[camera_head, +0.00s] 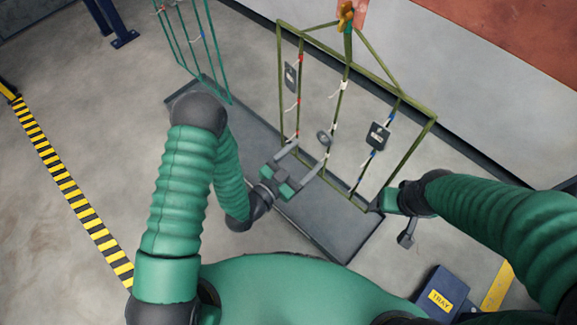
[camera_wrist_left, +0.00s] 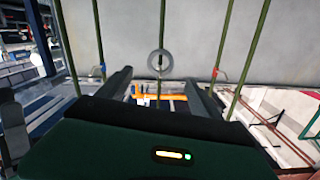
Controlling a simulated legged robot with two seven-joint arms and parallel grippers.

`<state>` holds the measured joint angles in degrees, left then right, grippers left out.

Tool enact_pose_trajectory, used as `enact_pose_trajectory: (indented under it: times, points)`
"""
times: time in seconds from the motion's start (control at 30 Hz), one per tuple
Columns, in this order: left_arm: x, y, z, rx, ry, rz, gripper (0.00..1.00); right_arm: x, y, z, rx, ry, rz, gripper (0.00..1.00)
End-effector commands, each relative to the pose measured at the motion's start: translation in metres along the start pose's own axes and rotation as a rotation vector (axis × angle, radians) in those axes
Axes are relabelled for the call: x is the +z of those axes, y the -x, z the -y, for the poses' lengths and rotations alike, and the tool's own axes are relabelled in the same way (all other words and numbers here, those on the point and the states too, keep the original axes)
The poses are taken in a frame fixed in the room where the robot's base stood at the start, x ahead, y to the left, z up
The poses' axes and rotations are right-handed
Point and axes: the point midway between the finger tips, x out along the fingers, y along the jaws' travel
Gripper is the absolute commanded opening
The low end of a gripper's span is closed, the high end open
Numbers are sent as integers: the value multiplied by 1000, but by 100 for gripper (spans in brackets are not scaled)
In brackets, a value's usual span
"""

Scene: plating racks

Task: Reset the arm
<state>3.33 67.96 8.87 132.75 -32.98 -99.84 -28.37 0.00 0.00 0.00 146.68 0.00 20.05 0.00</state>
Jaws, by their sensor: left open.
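My left gripper (camera_head: 311,152) is in front of the olive-green rack frame (camera_head: 352,203). Its two grey fingers are apart with nothing between them. A grey ring-shaped part (camera_head: 323,138) hangs on a middle wire of the rack, just beyond the fingertips. In the left wrist view the ring (camera_wrist_left: 160,51) shows beyond and between the spread fingertips (camera_wrist_left: 160,76), apart from them. My right gripper (camera_head: 392,205) is by the rack's lower right corner. Its fingers are not clear, and a small dark piece (camera_head: 407,238) shows below it.
Dark flat parts (camera_head: 377,136) (camera_head: 291,76) hang on other rack wires. A second green rack (camera_head: 205,45) stands at the upper left. A grey tray (camera_head: 345,240) lies under the racks. A blue box labelled TRAY (camera_head: 440,300) is at the lower right. Open floor lies left.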

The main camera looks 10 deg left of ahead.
Motion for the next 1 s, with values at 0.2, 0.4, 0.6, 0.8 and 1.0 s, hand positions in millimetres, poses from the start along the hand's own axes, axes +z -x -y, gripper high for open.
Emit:
enact_pose_trajectory:
  times: [0.2,0.4,0.6,0.8,1.0]
  points:
    - [0,56,0,0,3,6,75,-3,12,0,0,0,0,70]
    - [1,74,0,-1,1,2,75,-3,13,0,0,0,0,70]
    - [2,70,2,11,-12,27,75,-3,13,0,0,0,0,70]
    - [18,50,24,53,-68,263,75,-3,13,0,0,0,0,70]
    - [28,58,68,-6,-50,588,75,-3,13,0,0,0,0,70]
